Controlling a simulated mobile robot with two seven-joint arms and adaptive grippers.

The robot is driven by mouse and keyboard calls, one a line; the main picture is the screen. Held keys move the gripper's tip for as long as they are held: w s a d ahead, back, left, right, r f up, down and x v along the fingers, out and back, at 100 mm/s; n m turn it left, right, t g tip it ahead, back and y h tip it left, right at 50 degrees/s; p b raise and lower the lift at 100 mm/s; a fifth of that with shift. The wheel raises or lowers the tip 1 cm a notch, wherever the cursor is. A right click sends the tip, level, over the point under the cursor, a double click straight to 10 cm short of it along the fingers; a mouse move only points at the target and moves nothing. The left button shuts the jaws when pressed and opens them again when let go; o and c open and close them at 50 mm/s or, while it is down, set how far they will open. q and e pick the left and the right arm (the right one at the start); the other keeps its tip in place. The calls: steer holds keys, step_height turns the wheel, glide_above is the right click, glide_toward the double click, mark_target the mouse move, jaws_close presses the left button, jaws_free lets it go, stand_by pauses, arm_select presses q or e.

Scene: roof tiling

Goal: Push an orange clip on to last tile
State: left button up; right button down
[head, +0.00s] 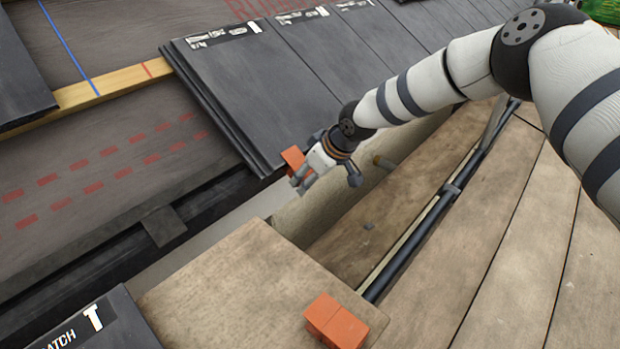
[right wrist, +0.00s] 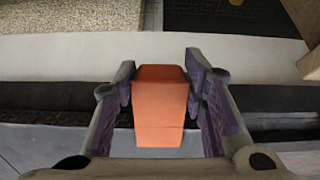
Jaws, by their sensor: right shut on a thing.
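The right gripper (head: 300,172) is shut on an orange clip (head: 293,158) at the lower corner of the dark grey end tile (head: 262,95) of the laid row. In the right wrist view the clip (right wrist: 160,100) sits between the two fingers (right wrist: 160,88), its far end pointing to the dark edge band. I cannot tell whether the clip touches the tile or is on its edge. The left gripper does not show.
More orange clips (head: 336,322) lie on a wooden board (head: 215,285) at the bottom. A tile stack marked BATCH (head: 105,325) is at lower left. A wooden batten (head: 110,82) runs left of the tiles. A black pipe (head: 420,235) crosses the planks at right.

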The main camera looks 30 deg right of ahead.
steer(key=shift+w+r, duration=0.25)
steer(key=shift+w, duration=0.05)
steer(key=c, duration=1)
jaws_free()
steer(key=shift+o, duration=0.4)
steer(key=shift+s+f, duration=0.1)
